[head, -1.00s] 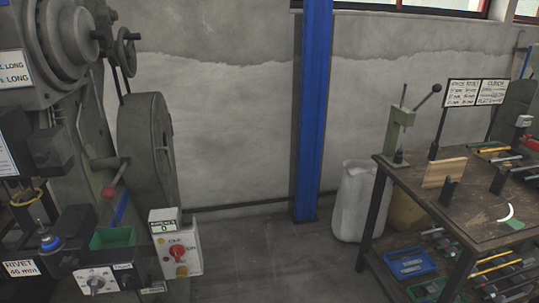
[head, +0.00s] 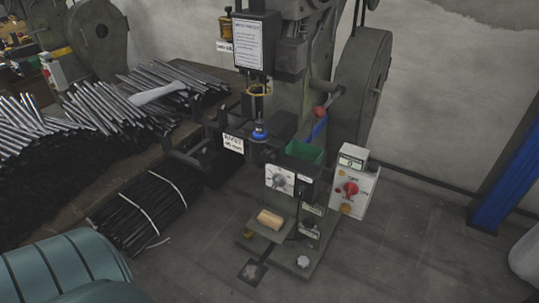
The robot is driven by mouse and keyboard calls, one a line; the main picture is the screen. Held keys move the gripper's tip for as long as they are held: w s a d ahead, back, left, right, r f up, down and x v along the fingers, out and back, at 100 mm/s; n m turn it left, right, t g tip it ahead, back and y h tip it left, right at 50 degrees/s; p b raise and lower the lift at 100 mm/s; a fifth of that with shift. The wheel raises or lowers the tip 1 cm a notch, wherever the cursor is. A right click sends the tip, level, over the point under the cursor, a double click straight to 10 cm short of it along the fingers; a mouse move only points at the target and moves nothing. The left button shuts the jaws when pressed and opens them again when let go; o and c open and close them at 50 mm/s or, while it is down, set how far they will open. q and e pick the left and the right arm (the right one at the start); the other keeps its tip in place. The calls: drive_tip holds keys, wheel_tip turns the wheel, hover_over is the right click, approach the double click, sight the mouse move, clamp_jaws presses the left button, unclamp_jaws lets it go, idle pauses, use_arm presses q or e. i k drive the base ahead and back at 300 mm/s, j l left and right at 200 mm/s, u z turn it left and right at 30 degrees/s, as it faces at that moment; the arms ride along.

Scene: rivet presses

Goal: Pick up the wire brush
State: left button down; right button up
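I cannot make out a wire brush for certain in the head view. A small tan block (head: 270,219), wood-like, lies on the plate at the foot of the rivet press (head: 285,150); I cannot tell whether it is a brush or part of the pedal. A pale, long-handled object (head: 158,93) lies on the metal rods left of the press; its kind is unclear. Neither of my grippers is in view.
Stacks of metal rods (head: 100,108) and a strapped dark bundle (head: 148,205) fill the left. A teal ribbed object (head: 65,270) is at the lower left. A control box (head: 352,182) stands beside the press. Floor (head: 400,250) is clear to the right, before a blue post (head: 508,175).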

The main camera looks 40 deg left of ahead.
sight(271, 220)
drive_tip(key=u, duration=1.2)
